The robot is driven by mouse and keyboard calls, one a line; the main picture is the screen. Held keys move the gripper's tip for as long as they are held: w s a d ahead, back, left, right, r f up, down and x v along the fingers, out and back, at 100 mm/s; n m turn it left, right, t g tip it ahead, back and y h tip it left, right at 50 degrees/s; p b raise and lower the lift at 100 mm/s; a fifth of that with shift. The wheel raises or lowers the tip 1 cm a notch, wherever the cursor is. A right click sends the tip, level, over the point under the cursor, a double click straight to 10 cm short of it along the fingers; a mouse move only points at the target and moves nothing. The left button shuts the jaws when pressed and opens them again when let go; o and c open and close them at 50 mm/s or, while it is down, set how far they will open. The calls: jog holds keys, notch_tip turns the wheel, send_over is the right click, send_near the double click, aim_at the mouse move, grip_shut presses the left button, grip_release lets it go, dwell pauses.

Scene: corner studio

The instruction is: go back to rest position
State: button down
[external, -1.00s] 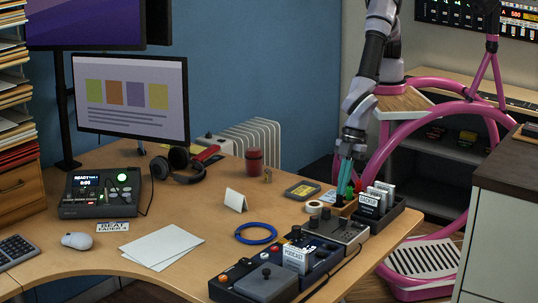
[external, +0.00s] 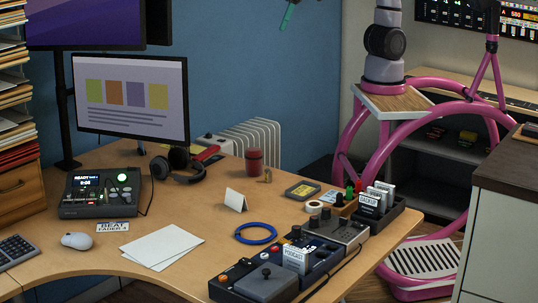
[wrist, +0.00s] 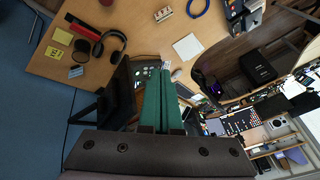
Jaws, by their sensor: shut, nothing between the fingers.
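My gripper (external: 288,14) is at the top edge of the external view, high above the desk (external: 190,200); only its teal fingertips show there. In the wrist view my gripper (wrist: 166,72) shows two long teal fingers lying together, shut with nothing between them. My arm's lower links rise at the upper right of the external view, and the rest is out of frame. The fingers touch nothing on the desk.
On the desk stand black consoles (external: 290,265), a card rack (external: 375,212), a red cup (external: 254,161), headphones (external: 185,165), a blue cable loop (external: 256,234) and a monitor (external: 130,98). A white radiator (external: 255,138) stands behind. The air above the desk's middle is clear.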

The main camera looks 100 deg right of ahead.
jog(key=s+d+r+m+t+h, duration=0.1)
jog(key=s+d+r+m+t, duration=0.1)
jog(key=s+d, duration=1.4)
jog(key=shift+s+d+r+m, duration=0.15)
jog(key=shift+s+r+m, duration=0.25)
jog(key=shift+r+m, duration=0.55)
